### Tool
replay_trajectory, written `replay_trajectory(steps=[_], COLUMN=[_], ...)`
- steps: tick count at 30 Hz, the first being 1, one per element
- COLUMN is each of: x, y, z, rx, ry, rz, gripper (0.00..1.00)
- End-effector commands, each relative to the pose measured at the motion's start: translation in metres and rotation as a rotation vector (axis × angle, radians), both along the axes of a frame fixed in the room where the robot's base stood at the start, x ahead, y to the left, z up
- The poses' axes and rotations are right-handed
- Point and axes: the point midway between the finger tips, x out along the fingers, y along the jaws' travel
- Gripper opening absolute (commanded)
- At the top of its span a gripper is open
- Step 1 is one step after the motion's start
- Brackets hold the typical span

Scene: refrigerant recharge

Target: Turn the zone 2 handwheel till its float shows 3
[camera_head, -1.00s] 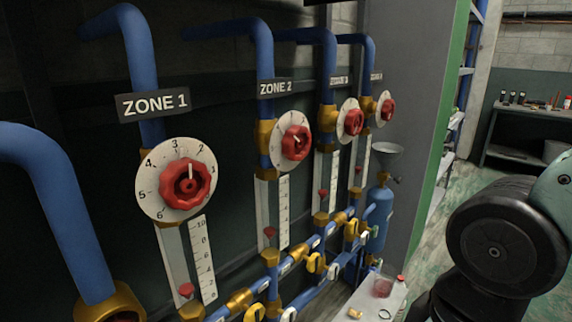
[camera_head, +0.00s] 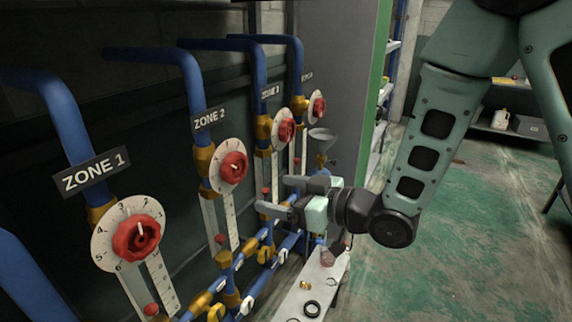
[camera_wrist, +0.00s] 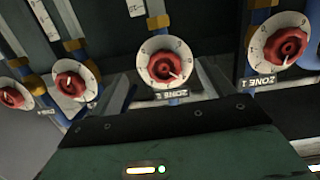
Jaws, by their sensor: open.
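The zone 2 handwheel (camera_head: 233,167) is a red knob on a white numbered dial, mounted on a blue pipe under the ZONE 2 sign (camera_head: 209,119). Its red float (camera_head: 220,239) sits low in the clear tube beside the white scale (camera_head: 229,222); the scale numbers are too small to read. My gripper (camera_head: 273,194) is open and empty, to the right of the zone 2 handwheel and apart from it. In the upside-down wrist view, the zone 2 handwheel (camera_wrist: 166,66) appears between and beyond my spread fingers.
Blue pipes with yellow valves run below. A narrow bench (camera_head: 318,285) lies under my gripper. The green floor at right is open.

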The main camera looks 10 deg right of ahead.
Motion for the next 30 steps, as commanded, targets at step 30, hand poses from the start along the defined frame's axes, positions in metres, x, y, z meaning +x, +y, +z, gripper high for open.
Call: replay_trajectory(steps=[30], x=[0.046], y=[0.055], z=[0.025], rx=[0.122], ry=[-0.076], rz=[0.032], gripper=[0.80])
